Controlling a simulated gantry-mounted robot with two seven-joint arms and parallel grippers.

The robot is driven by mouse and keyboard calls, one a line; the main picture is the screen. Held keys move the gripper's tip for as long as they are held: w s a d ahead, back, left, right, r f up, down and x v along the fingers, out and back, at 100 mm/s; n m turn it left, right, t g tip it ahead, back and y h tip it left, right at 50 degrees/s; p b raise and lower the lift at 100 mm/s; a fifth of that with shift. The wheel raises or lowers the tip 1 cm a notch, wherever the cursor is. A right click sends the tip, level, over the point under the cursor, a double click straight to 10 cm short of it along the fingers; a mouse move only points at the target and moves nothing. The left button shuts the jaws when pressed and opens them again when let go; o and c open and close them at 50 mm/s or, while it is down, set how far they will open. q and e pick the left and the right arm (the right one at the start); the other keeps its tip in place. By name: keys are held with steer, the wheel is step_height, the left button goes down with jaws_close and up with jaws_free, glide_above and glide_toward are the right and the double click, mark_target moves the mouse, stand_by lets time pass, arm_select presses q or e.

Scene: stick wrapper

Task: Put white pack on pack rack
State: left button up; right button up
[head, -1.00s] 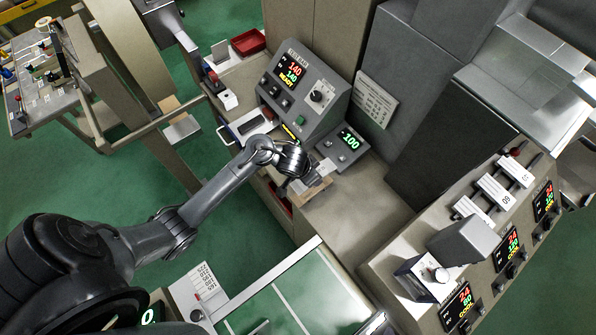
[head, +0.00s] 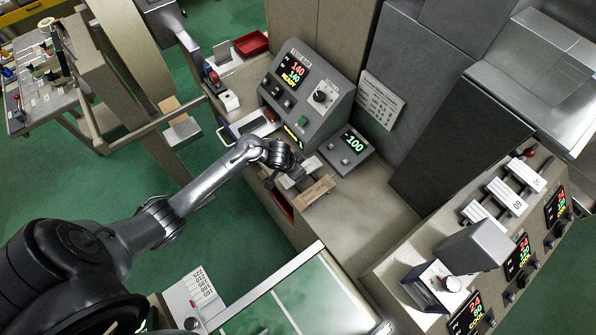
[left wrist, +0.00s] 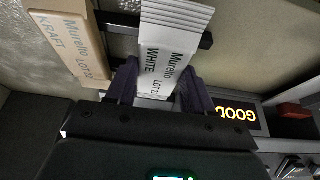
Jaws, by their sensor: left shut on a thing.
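The white pack (left wrist: 168,62), labelled "Murello WHITE", is between the fingers of my left gripper (left wrist: 158,88) in the left wrist view, and the gripper is shut on it. In the head view, my left gripper (head: 288,168) is low over the counter by the control console, with the pale white pack (head: 302,172) at its tip. A kraft pack (left wrist: 68,42) lies beside the white pack, a small gap apart; it also shows in the head view (head: 316,192). Dark rack bars (left wrist: 206,40) show behind the packs. I cannot tell whether the white pack touches them. My right gripper is not in view.
The console (head: 308,90) stands just behind my gripper, with a small display box (head: 346,150) to its right. The counter (head: 350,205) right of the kraft pack is clear.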

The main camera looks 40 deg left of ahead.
arm_select(q)
steer(key=shift+f, duration=0.1)
steer(key=shift+f, duration=0.15)
steer(key=o, duration=1.1)
